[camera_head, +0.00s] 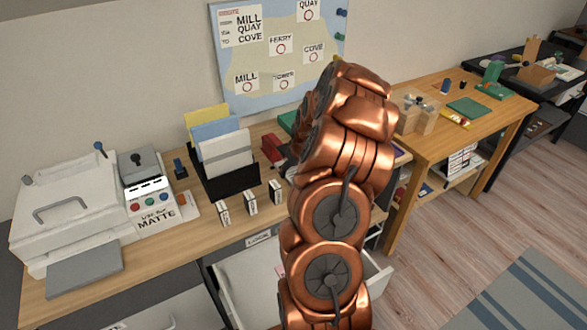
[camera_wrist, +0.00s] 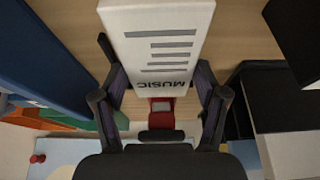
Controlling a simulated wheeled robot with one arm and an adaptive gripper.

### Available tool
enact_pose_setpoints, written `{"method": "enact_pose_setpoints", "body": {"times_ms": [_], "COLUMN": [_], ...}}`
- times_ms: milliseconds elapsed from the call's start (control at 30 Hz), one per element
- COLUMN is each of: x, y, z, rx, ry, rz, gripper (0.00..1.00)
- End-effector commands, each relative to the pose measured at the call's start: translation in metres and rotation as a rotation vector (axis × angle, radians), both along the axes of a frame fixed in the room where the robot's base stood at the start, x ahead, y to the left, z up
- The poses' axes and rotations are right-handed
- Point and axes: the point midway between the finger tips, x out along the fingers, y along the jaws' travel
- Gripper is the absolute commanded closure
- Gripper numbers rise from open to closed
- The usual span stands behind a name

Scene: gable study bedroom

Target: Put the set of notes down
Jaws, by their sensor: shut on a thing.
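The set of notes (camera_wrist: 160,45) is a white packet or block with grey lines and the word MUSIC, upside down in the wrist view. My gripper (camera_wrist: 160,78) is shut on it, one dark finger on each side. Wooden desktop shows behind the notes; I cannot tell whether they touch it. In the head view my copper arm reaches over the desk (camera_head: 160,248) and hides the gripper and the notes.
A black file holder (camera_head: 232,183) with yellow, blue and white folders stands left of my arm. Several small labelled blocks (camera_head: 250,202) stand before it. A red object (camera_head: 272,148) is close by. A white printer (camera_head: 70,210) fills the left end. An open drawer (camera_head: 245,280) juts out below.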

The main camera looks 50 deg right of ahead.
Motion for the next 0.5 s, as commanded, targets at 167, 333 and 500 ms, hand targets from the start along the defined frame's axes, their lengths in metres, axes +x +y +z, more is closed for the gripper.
{"method": "enact_pose_setpoints", "body": {"times_ms": [167, 333, 500], "x": [-0.0005, -0.0003, -0.0003], "y": [0.0001, -0.0003, -0.0004], "z": [-0.0058, -0.0057, -0.0098], "rx": [0.000, -0.001, -0.001], "ry": [0.000, -0.001, -0.002], "rz": [0.000, 0.000, 0.000], "gripper": [0.66, 0.66, 0.66]}}
